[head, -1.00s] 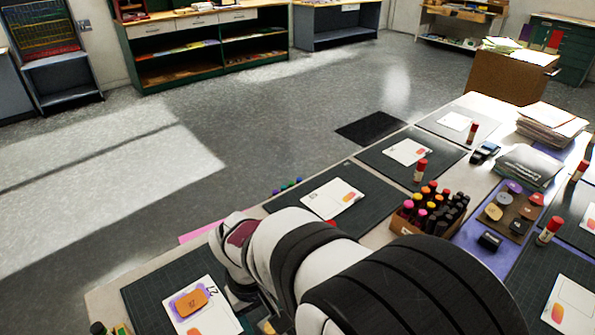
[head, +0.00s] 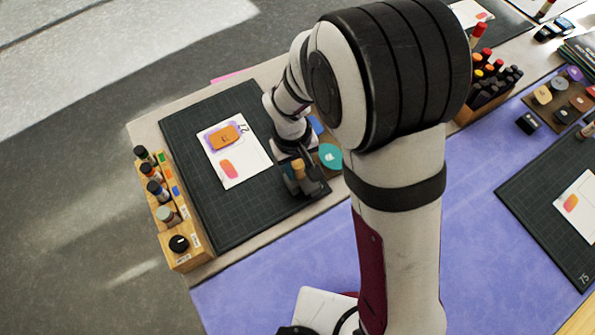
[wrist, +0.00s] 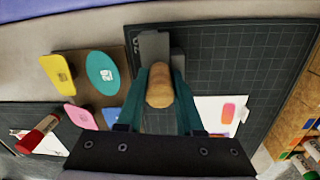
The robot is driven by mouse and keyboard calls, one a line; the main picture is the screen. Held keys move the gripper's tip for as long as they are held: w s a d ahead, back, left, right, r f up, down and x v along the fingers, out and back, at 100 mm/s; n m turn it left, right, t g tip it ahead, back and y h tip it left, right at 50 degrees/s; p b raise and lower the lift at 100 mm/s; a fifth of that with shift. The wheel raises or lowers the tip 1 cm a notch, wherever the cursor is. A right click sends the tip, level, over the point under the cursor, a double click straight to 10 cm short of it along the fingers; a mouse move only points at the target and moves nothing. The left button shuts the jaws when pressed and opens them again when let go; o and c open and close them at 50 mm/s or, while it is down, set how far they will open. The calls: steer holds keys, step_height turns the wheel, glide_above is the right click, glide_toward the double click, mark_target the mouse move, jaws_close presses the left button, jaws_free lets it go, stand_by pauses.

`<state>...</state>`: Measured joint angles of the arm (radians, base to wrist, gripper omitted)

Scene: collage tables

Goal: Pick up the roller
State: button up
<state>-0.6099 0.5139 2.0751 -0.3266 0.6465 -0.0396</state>
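The roller's tan wooden handle (wrist: 159,88) stands between my gripper's teal fingers in the wrist view. In the head view the tan handle (head: 298,168) shows low beside my gripper (head: 296,180), at the lower right of the cutting mat. My gripper (wrist: 163,85) has one finger on each side of the handle, and the handle nearly fills the gap at the fingertips. I cannot tell whether both fingers press on it. A grey block (wrist: 152,48) shows just beyond the handle. The rest of the roller is hidden.
The dark mat (head: 225,222) carries a white card (head: 250,173) with an orange block (head: 224,137). A wooden bottle rack (head: 190,250) stands at the left table edge.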

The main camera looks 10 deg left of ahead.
jaws_close()
